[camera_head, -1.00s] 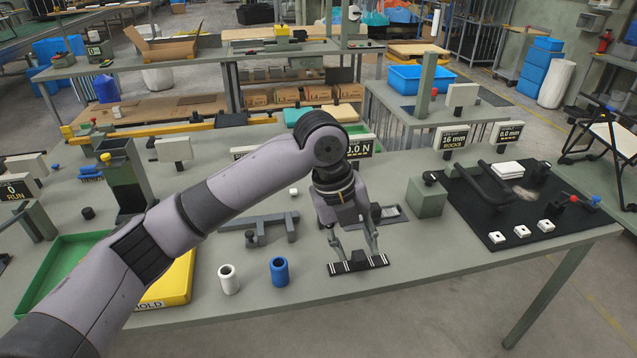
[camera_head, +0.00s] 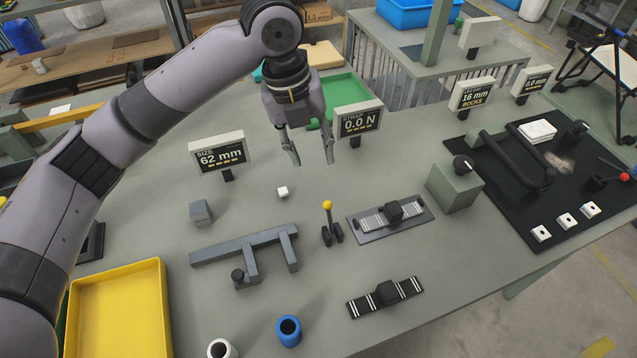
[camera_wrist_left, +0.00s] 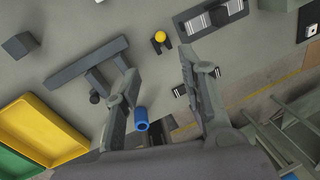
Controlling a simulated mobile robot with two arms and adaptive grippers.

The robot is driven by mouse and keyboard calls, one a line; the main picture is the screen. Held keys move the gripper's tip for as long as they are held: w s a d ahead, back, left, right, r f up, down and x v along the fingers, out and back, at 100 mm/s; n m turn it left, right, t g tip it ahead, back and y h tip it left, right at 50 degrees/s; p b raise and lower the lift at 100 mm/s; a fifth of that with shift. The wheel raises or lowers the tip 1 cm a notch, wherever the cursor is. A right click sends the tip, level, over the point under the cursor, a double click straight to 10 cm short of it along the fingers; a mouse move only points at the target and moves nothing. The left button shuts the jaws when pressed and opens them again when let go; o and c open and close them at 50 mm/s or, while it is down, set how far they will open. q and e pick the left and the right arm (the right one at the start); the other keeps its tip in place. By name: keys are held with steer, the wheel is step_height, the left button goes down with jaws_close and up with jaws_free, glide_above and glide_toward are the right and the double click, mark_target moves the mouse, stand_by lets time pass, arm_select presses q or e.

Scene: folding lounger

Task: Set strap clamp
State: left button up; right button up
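A black-and-white striped strap with a black buckle (camera_head: 385,297) lies near the table's front edge. A similar striped strap and black block lie on a grey plate (camera_head: 366,232) behind it. A small lever with a yellow knob (camera_head: 327,206) stands left of the plate; its knob also shows in the left wrist view (camera_wrist_left: 159,37). The strap display (camera_head: 359,120) reads 0.0 N. My left gripper (camera_head: 310,161) is open and empty, raised above the table behind the lever. In the left wrist view, its fingers (camera_wrist_left: 160,62) are apart with nothing between the tips. My right gripper is not in view.
A grey forked bracket (camera_head: 245,247), a grey cube (camera_head: 200,212) and a white cube (camera_head: 283,192) are left of the lever. Blue (camera_head: 288,330) and white (camera_head: 221,348) cylinders stand in front. A yellow tray (camera_head: 118,310) is at left, a grey box with a knob (camera_head: 455,187) at right.

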mark_target(327, 203)
arm_select(q)
steer(key=d+f+p, duration=0.1)
steer(key=f, duration=0.4)
steer(key=d+f, duration=0.1)
steer(key=f, duration=0.4)
steer(key=d+f+p, duration=0.1)
steer(key=f, duration=0.4)
steer(key=shift+w+f+p, duration=0.1)
steer(key=shift+f+p, duration=0.2)
steer(key=shift+f, duration=0.1)
steer(key=shift+d+f, duration=0.15)
steer(key=shift+f, duration=0.4)
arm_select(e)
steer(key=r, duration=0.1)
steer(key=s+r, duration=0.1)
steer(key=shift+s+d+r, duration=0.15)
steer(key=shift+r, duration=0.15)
arm_select(q)
steer(key=shift+c, duration=0.5)
jaws_close()
steer(key=shift+w, duration=0.1)
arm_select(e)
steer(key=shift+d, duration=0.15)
